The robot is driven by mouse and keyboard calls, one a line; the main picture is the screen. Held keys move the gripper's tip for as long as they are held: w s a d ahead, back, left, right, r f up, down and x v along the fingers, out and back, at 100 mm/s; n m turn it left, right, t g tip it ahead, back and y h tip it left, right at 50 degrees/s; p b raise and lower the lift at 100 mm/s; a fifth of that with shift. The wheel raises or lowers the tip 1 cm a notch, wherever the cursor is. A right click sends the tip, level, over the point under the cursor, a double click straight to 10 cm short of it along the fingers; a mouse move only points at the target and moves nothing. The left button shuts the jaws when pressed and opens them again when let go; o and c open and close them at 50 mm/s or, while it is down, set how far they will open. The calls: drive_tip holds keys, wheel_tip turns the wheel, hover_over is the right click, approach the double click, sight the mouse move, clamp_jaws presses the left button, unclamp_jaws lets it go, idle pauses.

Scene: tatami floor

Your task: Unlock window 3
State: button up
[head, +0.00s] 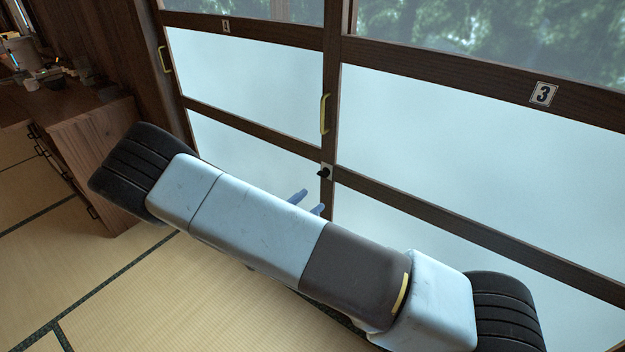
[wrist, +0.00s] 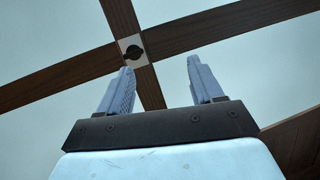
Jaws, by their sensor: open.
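Window 3 (head: 480,150) is the frosted sliding panel on the right, with a plate reading "3" (head: 543,94) on its dark wooden rail. A black lock knob (head: 324,173) on a small pale plate sits where the stile and the lower crossbar meet. The knob also shows in the wrist view (wrist: 133,52), beyond the left fingertip. My gripper (head: 311,201) is open and empty, with its blue-grey fingers (wrist: 163,65) pointing toward the window. The knob is not between the fingers. My arm hides the gripper's base in the head view.
A yellow handle (head: 324,114) is on the stile above the lock, and another handle (head: 165,59) is at the far left. A wooden cabinet (head: 95,150) with items on top stands at the left. Tatami floor (head: 110,285) is open at the lower left.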

sight(323, 174)
drive_tip(key=a+f+n+t+y, duration=0.2)
drive_tip(key=a+f+n+t, duration=0.2)
drive_tip(key=t, duration=0.1)
drive_tip(key=x, duration=1.3)
drive_tip(key=shift+w+d+g+y, duration=0.15)
drive_tip(key=shift+d+g+y, duration=0.15)
drive_tip(key=shift+d, duration=0.1)
